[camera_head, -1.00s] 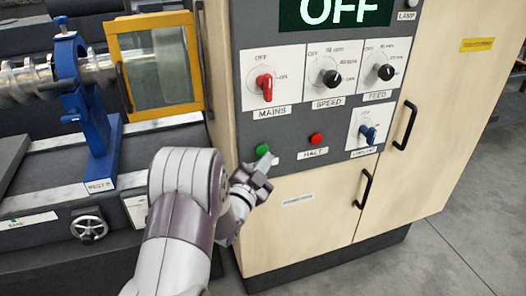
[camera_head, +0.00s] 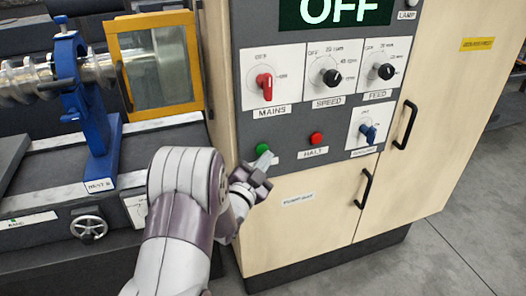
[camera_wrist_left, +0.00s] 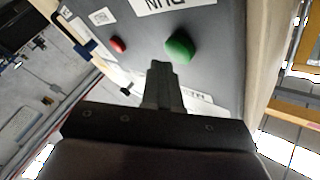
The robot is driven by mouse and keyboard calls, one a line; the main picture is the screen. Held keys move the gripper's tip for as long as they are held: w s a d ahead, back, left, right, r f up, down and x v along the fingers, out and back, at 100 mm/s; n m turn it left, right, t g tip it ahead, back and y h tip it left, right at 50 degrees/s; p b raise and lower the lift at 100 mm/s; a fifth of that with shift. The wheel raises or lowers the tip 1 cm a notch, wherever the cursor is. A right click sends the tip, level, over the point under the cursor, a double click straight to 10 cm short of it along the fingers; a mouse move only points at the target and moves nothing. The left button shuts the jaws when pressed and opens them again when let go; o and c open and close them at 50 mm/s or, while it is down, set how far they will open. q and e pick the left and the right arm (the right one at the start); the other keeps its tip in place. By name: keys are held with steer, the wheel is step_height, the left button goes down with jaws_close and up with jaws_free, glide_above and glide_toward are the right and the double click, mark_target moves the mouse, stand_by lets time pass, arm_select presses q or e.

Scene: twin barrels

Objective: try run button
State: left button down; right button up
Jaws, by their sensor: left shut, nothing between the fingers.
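The green run button (camera_head: 262,149) is on the dark control panel (camera_head: 292,172), left of the red halt button (camera_head: 316,138). It also shows in the left wrist view (camera_wrist_left: 180,47), with the red button (camera_wrist_left: 117,44) to its left. My left gripper (camera_head: 265,160) is shut and empty, its fingertips just below the green button in the head view. In the left wrist view, the closed fingertips (camera_wrist_left: 160,68) point toward the panel, slightly left of the green button. I see a small gap there; contact cannot be told. My right gripper is out of view.
The display (camera_head: 335,12) reads OFF. The red mains knob (camera_head: 265,86), black speed knob (camera_head: 331,77), feed knob (camera_head: 385,72) and blue knob (camera_head: 368,133) are nearby. Black door handles (camera_head: 405,125) stick out. A yellow-framed guard (camera_head: 155,65) stands left of the cabinet.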

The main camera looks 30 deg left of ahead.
arm_select(q)
steer(key=shift+w+a, duration=0.2)
steer(key=shift+a, duration=0.05)
steer(key=shift+w+a+b, duration=0.3)
steer(key=shift+a+b, duration=0.05)
stand_by(0.7)
stand_by(0.4)
steer(key=shift+s+d, duration=0.6)
steer(key=shift+d, duration=0.1)
steer(key=s+d, duration=0.3)
steer(key=shift+s+d, duration=0.15)
steer(key=shift+d, duration=0.25)
stand_by(0.6)
